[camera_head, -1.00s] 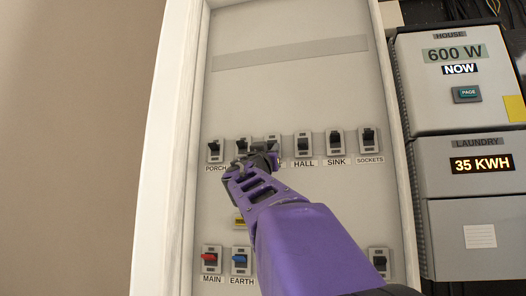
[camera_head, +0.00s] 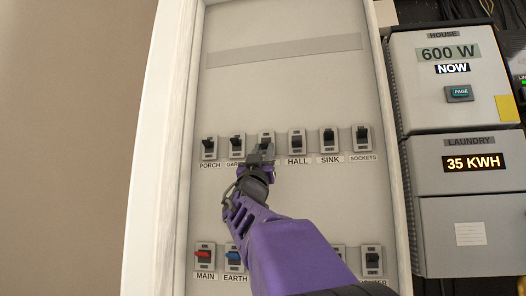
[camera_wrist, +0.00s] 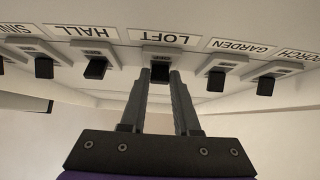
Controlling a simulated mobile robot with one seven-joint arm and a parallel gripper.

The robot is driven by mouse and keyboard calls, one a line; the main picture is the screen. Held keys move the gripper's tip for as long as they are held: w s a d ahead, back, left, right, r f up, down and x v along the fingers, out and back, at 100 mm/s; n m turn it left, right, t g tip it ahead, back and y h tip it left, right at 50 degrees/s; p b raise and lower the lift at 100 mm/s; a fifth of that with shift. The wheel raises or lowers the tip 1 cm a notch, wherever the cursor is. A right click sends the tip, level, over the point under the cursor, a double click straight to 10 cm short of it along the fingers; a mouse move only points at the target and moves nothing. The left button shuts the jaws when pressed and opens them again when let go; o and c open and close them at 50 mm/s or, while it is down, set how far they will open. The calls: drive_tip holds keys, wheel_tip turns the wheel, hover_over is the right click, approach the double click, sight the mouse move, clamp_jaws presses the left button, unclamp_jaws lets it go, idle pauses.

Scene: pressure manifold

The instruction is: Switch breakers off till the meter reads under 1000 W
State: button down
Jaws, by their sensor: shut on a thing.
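The house meter (camera_head: 450,53) at the upper right reads 600 W, with NOW below it. A row of breakers crosses the panel: porch (camera_head: 209,147), garden (camera_head: 237,145), loft (camera_head: 265,139), hall (camera_head: 296,142), sink (camera_head: 329,138) and sockets (camera_head: 361,136). The sink and sockets levers seem to sit higher than the porch and hall ones. My gripper (camera_head: 262,156) is at the loft breaker and hides its lower part and label. In the wrist view, which is upside down, my fingers (camera_wrist: 160,78) close on the dark loft lever (camera_wrist: 160,73).
Below are the main breaker (camera_head: 204,256) with a red lever, the earth breaker (camera_head: 233,257) with a blue lever, and a partly labelled one (camera_head: 372,259). My arm hides the lower middle. The laundry meter (camera_head: 468,162) reads 35 KWH.

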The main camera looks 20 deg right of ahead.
drive_tip(key=c, duration=0.6)
unclamp_jaws()
drive_tip(key=shift+c, duration=0.2)
drive_tip(key=shift+a+f, duration=0.1)
drive_tip(key=shift+f, duration=0.05)
